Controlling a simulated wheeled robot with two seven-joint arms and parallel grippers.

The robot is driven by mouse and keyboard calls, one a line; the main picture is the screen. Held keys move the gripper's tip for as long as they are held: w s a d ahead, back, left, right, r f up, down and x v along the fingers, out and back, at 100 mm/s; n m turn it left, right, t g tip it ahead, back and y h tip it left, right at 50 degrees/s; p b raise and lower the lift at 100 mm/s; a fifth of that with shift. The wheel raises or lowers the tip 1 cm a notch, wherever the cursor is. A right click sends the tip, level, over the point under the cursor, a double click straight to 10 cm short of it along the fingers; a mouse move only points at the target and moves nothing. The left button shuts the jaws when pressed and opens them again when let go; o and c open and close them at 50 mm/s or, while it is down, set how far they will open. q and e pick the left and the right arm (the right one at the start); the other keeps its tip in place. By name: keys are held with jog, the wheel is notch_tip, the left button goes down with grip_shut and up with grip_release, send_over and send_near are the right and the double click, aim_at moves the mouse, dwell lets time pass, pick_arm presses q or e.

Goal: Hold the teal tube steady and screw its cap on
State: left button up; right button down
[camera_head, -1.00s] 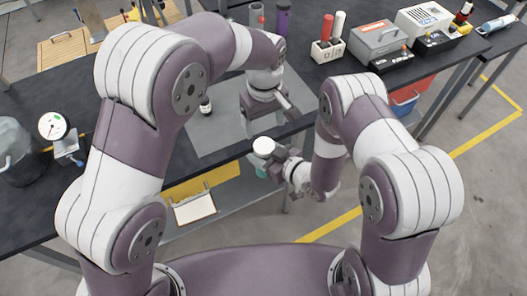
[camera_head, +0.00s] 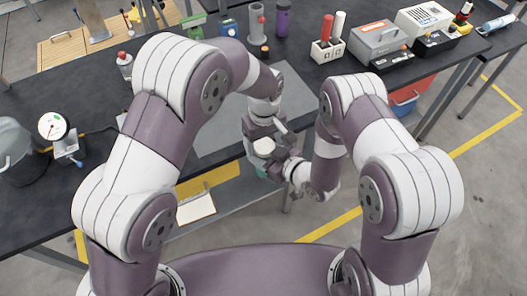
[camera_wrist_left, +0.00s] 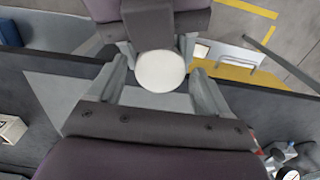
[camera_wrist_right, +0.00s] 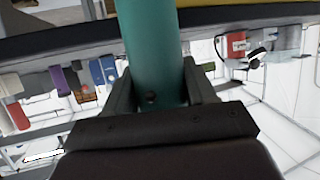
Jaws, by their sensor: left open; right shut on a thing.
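The teal tube (camera_head: 262,173) is upright just in front of the table edge, with its white round cap (camera_head: 264,146) at its top. How tightly the cap sits cannot be seen. My right gripper (camera_head: 284,166) is shut on the tube; the right wrist view shows the teal wall (camera_wrist_right: 152,50) between its fingers. My left gripper (camera_head: 263,133) is open, close above and behind the cap. In the left wrist view the cap (camera_wrist_left: 160,72) lies between its spread fingers, with a gap to the finger on the right. Most of the tube is hidden in the head view.
A grey mat (camera_head: 215,145) lies on the dark table. A white rack (camera_head: 325,50) with a red and a white tube, a grey toolbox (camera_head: 378,40) and a purple bottle (camera_head: 283,18) stand behind. A dial gauge (camera_head: 54,127) is at left.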

pick_arm(q)
jog(key=c, duration=1.1)
jog(key=m, duration=0.3)
